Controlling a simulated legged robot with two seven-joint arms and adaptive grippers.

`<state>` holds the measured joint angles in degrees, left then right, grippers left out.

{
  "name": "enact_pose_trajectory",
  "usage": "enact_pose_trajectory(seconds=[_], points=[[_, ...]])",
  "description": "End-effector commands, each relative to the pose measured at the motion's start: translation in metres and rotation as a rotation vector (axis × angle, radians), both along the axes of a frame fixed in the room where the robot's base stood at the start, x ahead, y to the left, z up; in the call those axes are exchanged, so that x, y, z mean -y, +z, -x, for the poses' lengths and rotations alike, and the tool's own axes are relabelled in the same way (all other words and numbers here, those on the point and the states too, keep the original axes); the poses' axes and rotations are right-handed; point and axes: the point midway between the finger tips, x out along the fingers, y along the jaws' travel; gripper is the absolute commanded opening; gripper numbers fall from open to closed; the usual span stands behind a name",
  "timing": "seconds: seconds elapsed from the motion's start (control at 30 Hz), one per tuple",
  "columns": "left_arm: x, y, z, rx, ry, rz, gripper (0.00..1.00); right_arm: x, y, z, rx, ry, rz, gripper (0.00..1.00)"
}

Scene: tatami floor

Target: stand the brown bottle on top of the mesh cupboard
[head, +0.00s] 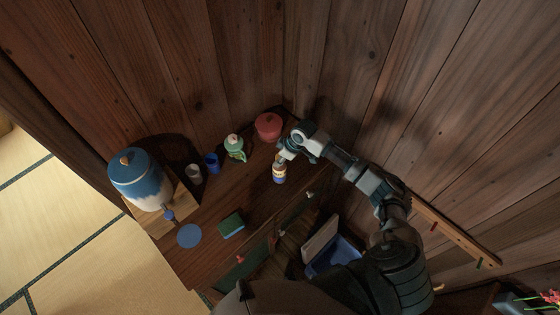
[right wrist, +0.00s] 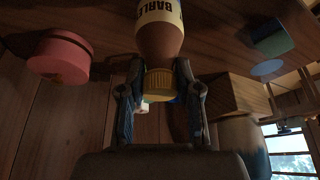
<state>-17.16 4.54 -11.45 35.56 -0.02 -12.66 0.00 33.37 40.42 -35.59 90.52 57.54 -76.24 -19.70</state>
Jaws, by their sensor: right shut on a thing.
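The brown bottle (head: 279,175) has a pale label and a yellow cap. In the head view it is over the right part of the dark wooden top that I take for the mesh cupboard (head: 205,210). My right gripper (head: 281,158) is shut on it. In the right wrist view the brown shoulder of the bottle (right wrist: 160,42) and its label show, and the fingers of my right gripper (right wrist: 160,88) are on either side of the yellow cap. I cannot tell whether the bottle's base touches the top. My left gripper is not in view.
A red lidded pot (head: 268,126), green jar (head: 235,150), blue cup (head: 212,162) and white cup (head: 194,173) stand along the back. A blue-white urn (head: 140,180) is at left. A green sponge (head: 231,223) and blue disc (head: 188,236) lie in front. An open box (head: 325,250) is below.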

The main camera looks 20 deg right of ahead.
Motion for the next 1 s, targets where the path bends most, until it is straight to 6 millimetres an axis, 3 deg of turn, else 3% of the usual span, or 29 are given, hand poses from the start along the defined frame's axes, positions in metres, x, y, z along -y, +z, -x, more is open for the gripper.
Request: enact_pose_trajectory(seconds=[0.13, 0.33, 0.37, 0.43, 0.77, 0.87, 1.0], points=[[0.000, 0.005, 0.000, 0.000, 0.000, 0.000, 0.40, 0.000, -0.019, 0.000, -0.001, -0.001, -0.001, 0.00], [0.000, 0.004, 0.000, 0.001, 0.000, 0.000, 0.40, 0.000, -0.022, 0.000, 0.001, 0.000, 0.000, 0.00], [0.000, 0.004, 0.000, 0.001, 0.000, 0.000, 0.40, 0.000, -0.022, 0.001, 0.000, 0.000, 0.000, 0.41], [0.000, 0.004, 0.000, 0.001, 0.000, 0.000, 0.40, 0.000, -0.022, 0.001, -0.001, 0.000, 0.001, 0.58], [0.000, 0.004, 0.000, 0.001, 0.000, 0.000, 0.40, 0.001, -0.021, 0.001, -0.001, -0.001, 0.000, 0.59], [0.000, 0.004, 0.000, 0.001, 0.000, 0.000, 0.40, 0.004, -0.013, 0.003, 0.000, 0.000, 0.001, 0.59], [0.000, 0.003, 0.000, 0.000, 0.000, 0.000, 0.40, 0.011, 0.012, 0.010, 0.003, 0.000, 0.001, 0.59]])
